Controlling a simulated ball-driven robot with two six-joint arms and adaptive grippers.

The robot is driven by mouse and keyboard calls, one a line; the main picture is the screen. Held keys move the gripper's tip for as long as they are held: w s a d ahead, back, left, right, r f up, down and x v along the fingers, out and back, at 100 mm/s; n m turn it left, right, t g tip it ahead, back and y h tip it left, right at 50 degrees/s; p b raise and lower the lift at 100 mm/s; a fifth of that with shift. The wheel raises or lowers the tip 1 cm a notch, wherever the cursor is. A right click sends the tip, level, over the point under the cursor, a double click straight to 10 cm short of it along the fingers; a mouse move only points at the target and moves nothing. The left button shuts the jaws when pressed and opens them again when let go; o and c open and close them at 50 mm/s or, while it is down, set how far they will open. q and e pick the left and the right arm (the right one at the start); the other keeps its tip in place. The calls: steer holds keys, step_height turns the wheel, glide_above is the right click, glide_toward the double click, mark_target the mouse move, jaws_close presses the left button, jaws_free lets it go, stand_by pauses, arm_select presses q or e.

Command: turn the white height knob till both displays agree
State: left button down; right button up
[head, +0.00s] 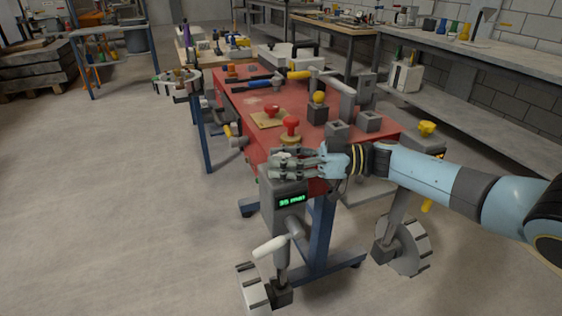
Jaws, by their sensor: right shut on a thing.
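A grey post unit (284,210) stands at the front of the red table. Its small display (291,200) shows green characters that look like "35 mm", though the first digit is hard to read. My right gripper (290,163) comes in from the right and is shut at the top of this unit. Its grey fingers hide most of the white height knob there. A similar grey unit (422,144) with a yellow knob (427,128) stands at the right corner; I see no readable display on it. My left gripper is not in view.
The red table (262,103) carries red knobs, grey blocks and tools. The floor at left is clear.

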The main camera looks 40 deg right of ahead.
steer(key=o, duration=1.2)
steer(key=shift+d, duration=0.1)
steer(key=v, duration=1.2)
